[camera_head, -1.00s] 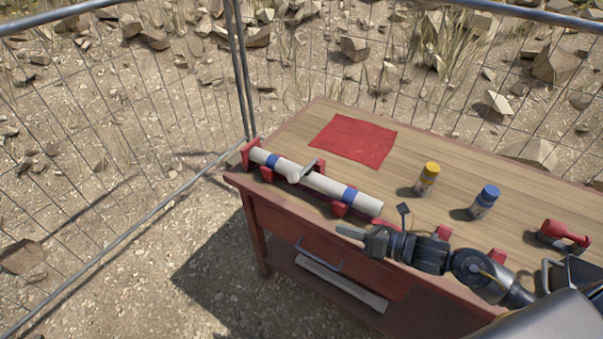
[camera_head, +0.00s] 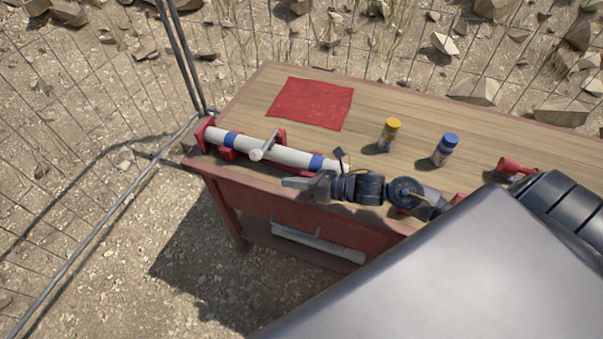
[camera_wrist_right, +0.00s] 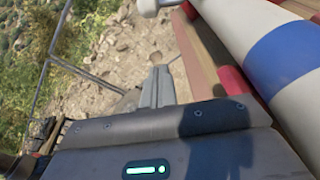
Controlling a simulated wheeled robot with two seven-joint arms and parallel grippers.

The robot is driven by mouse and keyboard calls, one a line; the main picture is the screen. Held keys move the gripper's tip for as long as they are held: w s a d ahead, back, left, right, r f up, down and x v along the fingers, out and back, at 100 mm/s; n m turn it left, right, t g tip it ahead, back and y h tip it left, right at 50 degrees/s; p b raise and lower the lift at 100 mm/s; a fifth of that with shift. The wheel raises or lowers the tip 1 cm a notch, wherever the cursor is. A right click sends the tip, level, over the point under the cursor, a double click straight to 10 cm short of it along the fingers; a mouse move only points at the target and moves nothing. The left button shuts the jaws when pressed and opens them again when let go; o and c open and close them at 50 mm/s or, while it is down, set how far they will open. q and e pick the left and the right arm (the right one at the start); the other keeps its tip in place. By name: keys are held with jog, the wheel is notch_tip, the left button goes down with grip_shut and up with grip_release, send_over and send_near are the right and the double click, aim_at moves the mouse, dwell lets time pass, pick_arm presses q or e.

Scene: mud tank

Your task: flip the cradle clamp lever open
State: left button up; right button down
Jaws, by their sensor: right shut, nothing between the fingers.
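A white tube (camera_head: 293,157) with blue bands lies in a red cradle (camera_head: 203,134) along the bench's front left edge. The clamp lever (camera_head: 271,139), a grey bar with a pale round knob (camera_head: 257,154), sits across the tube's middle. My right gripper (camera_head: 288,183) is shut and empty, just in front of the tube, to the right of and nearer than the lever. In the right wrist view its fingers (camera_wrist_right: 155,88) are together, with the tube (camera_wrist_right: 240,22) to their right and a pale knob (camera_wrist_right: 150,6) ahead at the top edge. My left gripper is not in view.
A red cloth (camera_head: 312,102), a yellow-capped bottle (camera_head: 389,134) and a blue-capped bottle (camera_head: 445,150) are on the wooden bench (camera_head: 240,105). A red object (camera_head: 515,166) lies farther right. Wire fencing stands behind and left.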

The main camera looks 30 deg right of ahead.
jog(key=w+a+p, duration=0.1)
jog(key=w+a+r+p, duration=0.1)
jog(key=w, duration=0.1)
jog(key=w+a+p, duration=0.1)
jog(key=w+a, duration=0.1)
jog(key=shift+w+r, duration=0.15)
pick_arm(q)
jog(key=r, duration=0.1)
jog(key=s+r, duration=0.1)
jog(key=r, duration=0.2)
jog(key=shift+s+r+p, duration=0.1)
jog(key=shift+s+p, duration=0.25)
pick_arm(e)
jog(key=shift+w+d+r, duration=0.15)
jog(key=shift+w+r, duration=0.25)
jog(key=shift+w, duration=0.1)
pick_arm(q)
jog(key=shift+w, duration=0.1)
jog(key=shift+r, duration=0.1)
pick_arm(e)
jog(key=shift+d+r, duration=0.1)
jog(key=shift+r, duration=0.05)
